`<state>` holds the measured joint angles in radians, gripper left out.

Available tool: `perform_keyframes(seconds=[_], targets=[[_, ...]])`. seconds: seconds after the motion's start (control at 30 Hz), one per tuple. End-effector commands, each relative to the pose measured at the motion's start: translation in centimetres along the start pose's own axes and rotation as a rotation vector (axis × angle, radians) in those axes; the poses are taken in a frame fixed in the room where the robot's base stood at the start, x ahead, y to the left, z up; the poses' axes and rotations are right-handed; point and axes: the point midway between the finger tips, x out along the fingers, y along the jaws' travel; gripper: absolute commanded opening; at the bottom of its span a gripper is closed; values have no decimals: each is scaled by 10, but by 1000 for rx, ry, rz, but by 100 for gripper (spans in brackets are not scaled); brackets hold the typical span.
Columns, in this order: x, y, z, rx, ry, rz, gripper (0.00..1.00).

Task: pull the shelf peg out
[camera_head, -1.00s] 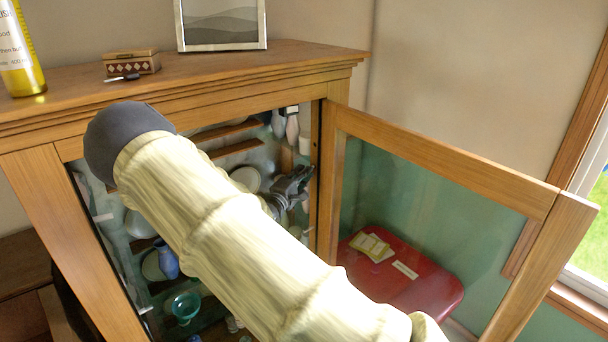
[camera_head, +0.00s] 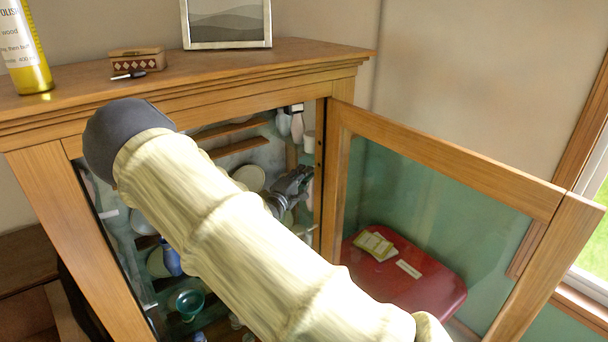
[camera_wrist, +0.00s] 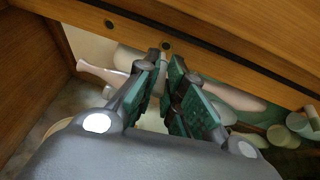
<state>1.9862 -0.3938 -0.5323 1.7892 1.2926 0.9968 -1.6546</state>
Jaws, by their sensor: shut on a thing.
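My gripper (camera_head: 300,180) is inside the wooden cabinet, close to the inner side of its right post (camera_head: 320,200). In the wrist view, the green-padded fingers of my gripper (camera_wrist: 164,62) are closed together around something small, with their tips just off the wooden post (camera_wrist: 215,65). The shelf peg is mostly hidden between the fingers, and I cannot make out its shape. Dark round holes show in the post, one of them (camera_wrist: 166,45) right in front of the fingertips. My forearm hides much of the cabinet's inside in the head view.
The glass door (camera_head: 440,190) stands open to the right. Inside are shelves, a teal glass bowl (camera_head: 189,304), a blue vase (camera_head: 172,262) and plates. A yellow bottle (camera_head: 25,60), a small box (camera_head: 137,60) and a picture frame (camera_head: 227,45) stand on top. A red seat (camera_head: 405,280) lies beyond the door.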

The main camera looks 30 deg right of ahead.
Motion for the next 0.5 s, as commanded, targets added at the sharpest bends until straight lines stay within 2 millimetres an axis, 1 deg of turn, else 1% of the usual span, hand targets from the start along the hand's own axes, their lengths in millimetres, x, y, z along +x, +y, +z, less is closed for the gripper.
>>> perform_keyframes(seconds=[0.5], targets=[[-21, 3, -9, -1, 0, 0, 0]])
